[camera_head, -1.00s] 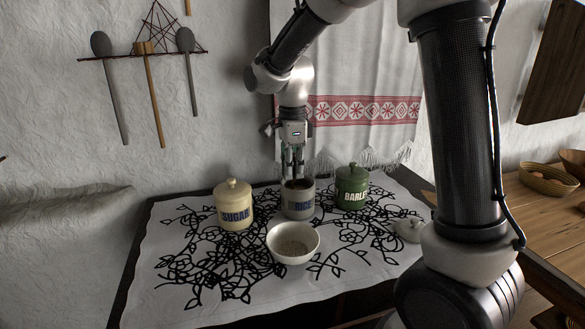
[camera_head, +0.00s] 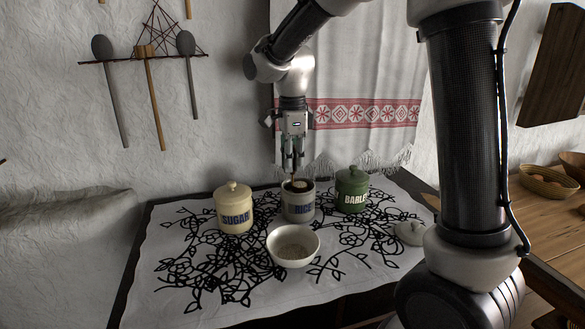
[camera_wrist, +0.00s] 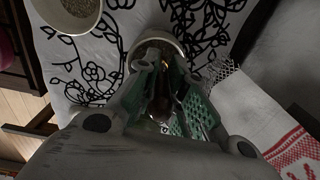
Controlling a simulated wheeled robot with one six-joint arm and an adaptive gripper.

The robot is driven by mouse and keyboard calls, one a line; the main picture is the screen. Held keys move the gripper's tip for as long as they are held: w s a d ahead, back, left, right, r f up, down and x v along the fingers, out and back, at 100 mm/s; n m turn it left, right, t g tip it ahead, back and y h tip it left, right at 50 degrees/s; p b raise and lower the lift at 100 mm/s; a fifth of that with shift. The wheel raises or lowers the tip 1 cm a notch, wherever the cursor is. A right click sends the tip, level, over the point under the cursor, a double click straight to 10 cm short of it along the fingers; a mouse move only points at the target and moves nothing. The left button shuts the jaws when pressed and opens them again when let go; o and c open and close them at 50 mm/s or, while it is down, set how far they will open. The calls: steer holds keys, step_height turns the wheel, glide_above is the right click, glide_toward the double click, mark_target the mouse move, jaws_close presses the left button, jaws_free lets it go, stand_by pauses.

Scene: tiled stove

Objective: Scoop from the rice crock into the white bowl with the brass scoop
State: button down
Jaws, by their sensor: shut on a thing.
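The grey-white rice crock (camera_head: 298,208), labelled RICE, stands open on the cloth between two lidded jars. The white bowl (camera_head: 294,261) stands in front of it with pale grains in its bottom; the bowl also shows at the top left of the wrist view (camera_wrist: 44,13). My gripper (camera_head: 293,169) points down just above the crock's mouth, its fingers shut on the brass scoop (camera_wrist: 160,108). The scoop shows only as a brownish strip between the green finger pads. Its lower end is mostly hidden at the crock's mouth, so its load cannot be seen.
A cream SUGAR jar (camera_head: 234,209) stands left of the crock and a green BARLEY jar (camera_head: 352,190) close on its right. A pale lid (camera_head: 410,233) lies at the cloth's right side. A wall and hanging towel (camera_head: 345,80) are behind. The cloth left of the bowl is free.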

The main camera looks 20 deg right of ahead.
steer(key=shift+r, duration=2.7)
steer(key=shift+a, duration=0.1)
